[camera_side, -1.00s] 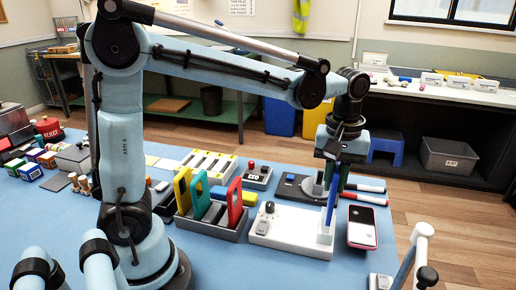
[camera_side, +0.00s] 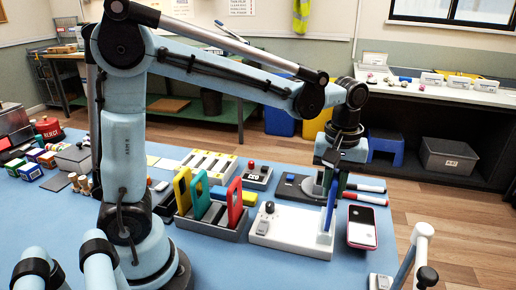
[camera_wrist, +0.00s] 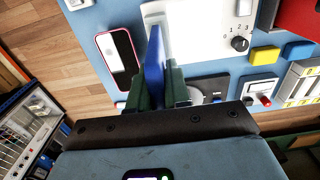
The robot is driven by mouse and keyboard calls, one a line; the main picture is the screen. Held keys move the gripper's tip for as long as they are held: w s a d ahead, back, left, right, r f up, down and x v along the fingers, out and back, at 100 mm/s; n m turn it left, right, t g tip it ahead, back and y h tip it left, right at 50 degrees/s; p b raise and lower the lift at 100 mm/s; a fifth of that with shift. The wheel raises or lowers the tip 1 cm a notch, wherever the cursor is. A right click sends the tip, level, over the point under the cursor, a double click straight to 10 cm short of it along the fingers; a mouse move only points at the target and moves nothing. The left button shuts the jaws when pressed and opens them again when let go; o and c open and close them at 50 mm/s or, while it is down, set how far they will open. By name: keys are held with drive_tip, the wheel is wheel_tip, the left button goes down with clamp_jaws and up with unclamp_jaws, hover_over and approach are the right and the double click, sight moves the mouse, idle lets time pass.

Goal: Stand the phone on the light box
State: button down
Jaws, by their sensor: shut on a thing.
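My gripper (camera_side: 333,182) points down over the right end of the white light box (camera_side: 285,238) and is shut on a slim blue phone (camera_side: 330,207), seen nearly edge-on and close to upright. In the wrist view the blue phone (camera_wrist: 154,58) sits between my dark green fingers (camera_wrist: 160,88). The light box (camera_wrist: 198,42), with its dial marked 1 2 3, lies beyond it. The phone's lower end is at the right end of the box. I cannot tell whether it touches the box.
A phone with a red-pink edge (camera_side: 362,228) lies flat just right of the box. A rack (camera_side: 212,222) with coloured frames stands to the left. Red-tipped pens (camera_side: 365,193) and a dark grey plate (camera_side: 294,188) lie behind.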

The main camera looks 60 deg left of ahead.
drive_tip(key=shift+f, duration=0.15)
drive_tip(key=shift+f, duration=0.35)
drive_tip(key=shift+f, duration=0.25)
idle(0.6)
drive_tip(key=shift+f, duration=0.25)
drive_tip(key=c, duration=1)
unclamp_jaws()
drive_tip(key=shift+o, duration=0.3)
drive_tip(key=shift+o, duration=1.3)
